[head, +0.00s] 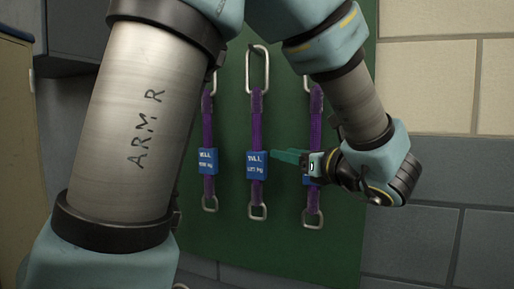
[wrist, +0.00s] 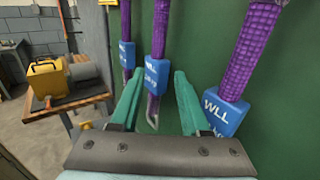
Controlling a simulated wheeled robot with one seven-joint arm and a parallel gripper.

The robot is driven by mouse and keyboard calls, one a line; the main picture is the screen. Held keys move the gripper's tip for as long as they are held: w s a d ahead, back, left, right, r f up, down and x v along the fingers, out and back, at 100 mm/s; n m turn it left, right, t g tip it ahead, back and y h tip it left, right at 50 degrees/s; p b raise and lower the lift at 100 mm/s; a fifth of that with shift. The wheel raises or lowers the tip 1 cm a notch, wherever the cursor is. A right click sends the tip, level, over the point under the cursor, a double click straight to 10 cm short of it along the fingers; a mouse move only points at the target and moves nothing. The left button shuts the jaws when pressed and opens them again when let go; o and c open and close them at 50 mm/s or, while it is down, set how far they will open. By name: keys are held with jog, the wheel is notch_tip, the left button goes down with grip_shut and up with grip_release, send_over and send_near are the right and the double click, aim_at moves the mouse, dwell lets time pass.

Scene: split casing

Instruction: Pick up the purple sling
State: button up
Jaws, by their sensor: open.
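Three purple slings hang upright on a green board (head: 285,255), each with a blue tag and a metal ring at the bottom. In the head view they are the left sling (head: 207,128), the middle sling (head: 257,118) and the right sling (head: 315,130). My gripper (head: 276,154) is open, its green fingers in front of the right sling's tag and pointing left towards the middle sling's tag. In the wrist view, the middle sling (wrist: 161,28) shows between the two fingers, apparently beyond their tips. The right sling (wrist: 249,50) is beside the right finger. Contact cannot be told.
The slings hang close together, with the left sling also near in the wrist view (wrist: 125,20). A metal hook (head: 258,68) holds the middle sling. A yellow machine (wrist: 48,76) stands on a wooden table (wrist: 75,103) at left. A block wall (head: 440,165) is at right.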

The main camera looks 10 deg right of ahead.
aim_at(260, 146)
jog(key=shift+a+p+x, duration=0.2)
jog(key=shift+p+x, duration=1.6)
jog(key=shift+x, duration=3.15)
jog(key=shift+s, duration=0.1)
jog(key=shift+c, duration=0.3)
jog(key=shift+r, duration=0.1)
grip_shut()
